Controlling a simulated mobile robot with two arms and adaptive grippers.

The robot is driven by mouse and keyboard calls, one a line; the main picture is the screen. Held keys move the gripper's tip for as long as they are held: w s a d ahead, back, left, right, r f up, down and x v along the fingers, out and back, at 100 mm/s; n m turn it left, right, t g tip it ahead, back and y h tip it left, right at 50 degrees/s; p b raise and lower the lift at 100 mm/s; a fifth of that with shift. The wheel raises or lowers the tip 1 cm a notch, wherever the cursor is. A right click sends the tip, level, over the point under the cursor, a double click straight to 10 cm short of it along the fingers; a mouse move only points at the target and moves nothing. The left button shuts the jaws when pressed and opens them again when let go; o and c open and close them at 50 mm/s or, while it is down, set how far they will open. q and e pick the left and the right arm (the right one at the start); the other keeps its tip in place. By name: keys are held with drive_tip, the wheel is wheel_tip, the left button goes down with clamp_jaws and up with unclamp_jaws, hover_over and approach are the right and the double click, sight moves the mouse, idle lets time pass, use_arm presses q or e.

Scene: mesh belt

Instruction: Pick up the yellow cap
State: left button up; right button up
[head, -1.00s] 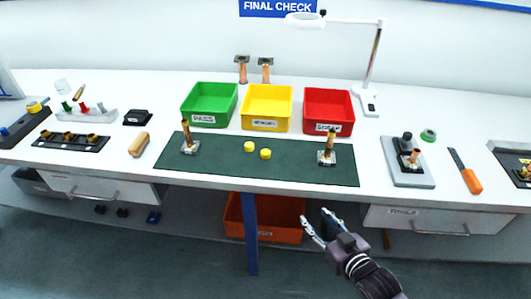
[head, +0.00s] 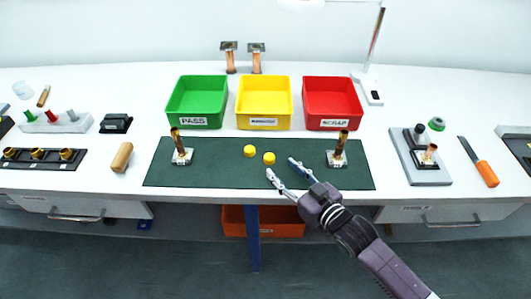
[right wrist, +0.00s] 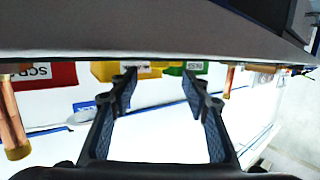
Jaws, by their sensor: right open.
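Two small yellow caps lie on the dark green mat (head: 220,176) in the head view. One yellow cap (head: 250,151) is a little left and farther back; the other yellow cap (head: 269,158) is nearer my right gripper. My right gripper (head: 281,168) is open and empty, with its fingertips close to the nearer cap in the picture, just right of and in front of it. Its open fingers also show in the right wrist view (right wrist: 159,77), where I make out no cap. My left gripper is not in view.
Copper pipe pieces on square bases stand at the mat's left (head: 180,148) and right (head: 338,150). Behind the mat are a green bin (head: 194,120), a yellow bin (head: 262,122) and a red bin (head: 331,124). An orange-handled tool (head: 486,172) lies far right.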

sight(272, 160)
drive_tip(key=shift+p+x, duration=0.45)
drive_tip(key=shift+x, duration=0.55)
drive_tip(key=x, duration=0.3)
drive_tip(key=shift+w+p, duration=0.15)
drive_tip(key=shift+p, duration=0.15)
drive_tip(key=shift+w+a+f, duration=0.1)
drive_tip(key=shift+a, duration=0.05)
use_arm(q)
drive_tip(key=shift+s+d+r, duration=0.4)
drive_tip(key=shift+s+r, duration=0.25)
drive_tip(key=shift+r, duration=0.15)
use_arm(e)
drive_tip(key=c, duration=0.9)
